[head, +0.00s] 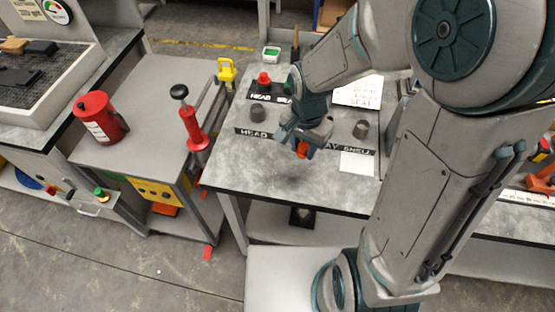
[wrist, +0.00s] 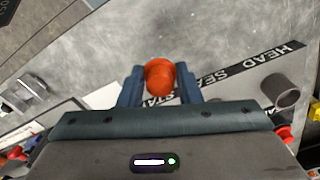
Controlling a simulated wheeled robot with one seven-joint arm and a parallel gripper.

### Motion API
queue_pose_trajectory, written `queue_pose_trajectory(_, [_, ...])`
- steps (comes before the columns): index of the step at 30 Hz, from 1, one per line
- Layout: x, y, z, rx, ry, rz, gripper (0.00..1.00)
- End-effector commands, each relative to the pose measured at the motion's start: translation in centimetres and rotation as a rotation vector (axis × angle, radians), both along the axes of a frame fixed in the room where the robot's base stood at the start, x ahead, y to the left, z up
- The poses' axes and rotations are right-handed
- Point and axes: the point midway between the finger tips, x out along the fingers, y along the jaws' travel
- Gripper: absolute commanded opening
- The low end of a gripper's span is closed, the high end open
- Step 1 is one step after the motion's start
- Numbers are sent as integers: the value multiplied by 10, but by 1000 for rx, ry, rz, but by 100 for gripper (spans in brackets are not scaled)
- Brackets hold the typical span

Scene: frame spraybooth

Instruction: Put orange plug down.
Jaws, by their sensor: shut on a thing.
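The orange plug (wrist: 159,76) sits between the two blue fingers of my gripper (wrist: 159,88) in the wrist view. My gripper is shut on it. In the head view my gripper (head: 301,147) is over the grey bench (head: 262,178), with the orange plug (head: 302,149) showing at its tips. I cannot tell whether the plug touches the bench top. A black label strip reading "HEAD" (head: 255,134) runs across the bench behind the gripper, and the gripper hides part of its lettering.
Dark grey cylinders stand on the bench, one at left (head: 257,113) and one at right (head: 361,129). A red plug (head: 263,81) stands farther back. A white card (head: 357,163) lies at right. The bench's front left is clear. A cart with a red pump (head: 194,135) stands left.

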Motion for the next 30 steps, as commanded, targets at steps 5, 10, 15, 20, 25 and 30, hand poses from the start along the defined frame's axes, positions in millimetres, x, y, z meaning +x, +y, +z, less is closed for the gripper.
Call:
queue_pose_trajectory(5, [6, 36, -21, -1, 4, 5, 4])
queue_pose_trajectory(10, [10, 57, -34, 0, 1, 1, 4])
queue_pose_trajectory(15, [11, 63, -41, -1, 1, -1, 4])
queue_pose_trajectory(20, [10, 63, -59, -2, 5, -2, 4])
queue_pose_trajectory(25, [10, 63, -76, -1, 2, -2, 4])
queue_pose_trajectory(30, [11, 63, -78, 0, -1, -2, 4])
